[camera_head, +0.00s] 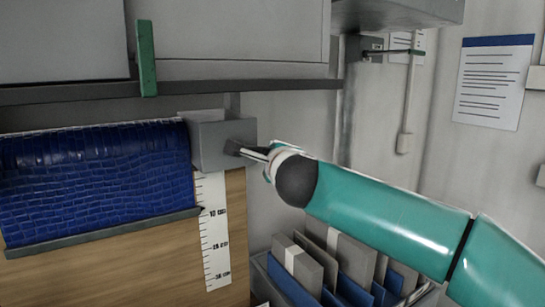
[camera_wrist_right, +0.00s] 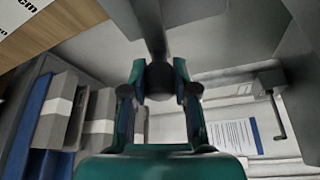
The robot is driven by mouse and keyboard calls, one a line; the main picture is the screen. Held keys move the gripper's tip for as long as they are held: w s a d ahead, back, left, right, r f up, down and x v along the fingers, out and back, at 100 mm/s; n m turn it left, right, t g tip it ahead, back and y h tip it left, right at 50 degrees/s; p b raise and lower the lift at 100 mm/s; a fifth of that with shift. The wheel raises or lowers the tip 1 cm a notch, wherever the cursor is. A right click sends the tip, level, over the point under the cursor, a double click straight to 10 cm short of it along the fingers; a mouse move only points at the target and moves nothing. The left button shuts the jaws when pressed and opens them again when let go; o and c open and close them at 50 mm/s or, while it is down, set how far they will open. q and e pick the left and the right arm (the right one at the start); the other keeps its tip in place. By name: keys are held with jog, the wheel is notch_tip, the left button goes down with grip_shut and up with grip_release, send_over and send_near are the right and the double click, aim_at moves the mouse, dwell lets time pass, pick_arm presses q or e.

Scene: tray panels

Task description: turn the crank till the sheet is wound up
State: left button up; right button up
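The blue, scale-textured sheet (camera_head: 95,175) hangs at the left in the head view, in front of a wooden panel. Its grey bottom bar (camera_head: 105,233) ends on the right near the 10 cm mark of a white scale (camera_head: 215,235). A grey housing (camera_head: 222,146) sits at the sheet's upper right end. My right gripper (camera_head: 256,153) is at this housing's right side. In the right wrist view its fingers (camera_wrist_right: 159,80) close on both sides of the dark crank knob (camera_wrist_right: 160,80), below a grey crank arm (camera_wrist_right: 148,28). My left gripper is not in view.
Grey and blue files (camera_head: 300,262) stand in a rack below my right arm. A dark rail (camera_head: 290,85) runs above the housing, with a green strip (camera_head: 146,58).

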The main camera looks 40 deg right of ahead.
jog(key=o, duration=0.4)
jog(key=shift+s, duration=0.1)
jog(key=shift+v, duration=5.95)
jog(key=shift+f, duration=0.1)
